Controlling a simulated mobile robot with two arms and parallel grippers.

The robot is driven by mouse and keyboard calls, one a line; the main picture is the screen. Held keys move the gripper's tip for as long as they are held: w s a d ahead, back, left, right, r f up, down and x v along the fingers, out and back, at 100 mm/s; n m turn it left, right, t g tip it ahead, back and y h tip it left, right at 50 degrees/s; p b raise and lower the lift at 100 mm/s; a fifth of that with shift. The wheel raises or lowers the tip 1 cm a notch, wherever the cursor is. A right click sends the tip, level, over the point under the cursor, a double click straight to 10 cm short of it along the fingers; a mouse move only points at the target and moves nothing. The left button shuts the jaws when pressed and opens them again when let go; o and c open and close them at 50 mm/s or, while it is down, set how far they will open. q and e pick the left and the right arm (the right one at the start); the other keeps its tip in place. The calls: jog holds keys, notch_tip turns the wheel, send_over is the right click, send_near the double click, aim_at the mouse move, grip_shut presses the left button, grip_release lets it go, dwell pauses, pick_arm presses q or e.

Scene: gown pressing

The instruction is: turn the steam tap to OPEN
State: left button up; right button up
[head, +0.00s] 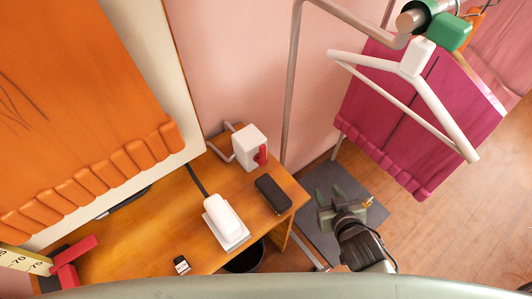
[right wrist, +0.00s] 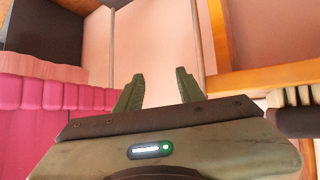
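The steam tap is a white box (head: 247,142) with a red lever (head: 262,155) on its front right side, at the back of the wooden table in the head view. Its lever points roughly up and down in the picture. I cannot read any marking on it. My right gripper (head: 343,196) is to the right of the table, apart from the tap, above a dark floor mat. In the right wrist view its two fingers (right wrist: 160,85) are spread with nothing between them. The tap is not clear in that view. My left gripper is not in view.
A white iron (head: 221,214) and a black block (head: 273,194) stand on the wooden table (head: 150,235).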

notch_tip(320, 180, up, 4)
jog(key=w+a+r+t, duration=0.1)
jog(key=t, duration=0.1)
jog(key=n+t+y, duration=0.2)
jog(key=n+y, duration=0.3)
jog(key=y, duration=0.5)
send_near(264, 152)
jog(key=w, duration=0.1)
jog(key=p+x, duration=0.1)
jog(key=x, duration=0.5)
jog(key=shift+a+r, duration=0.1)
jog(key=shift+a, duration=0.3)
jog(key=shift+x, duration=0.8)
grip_shut()
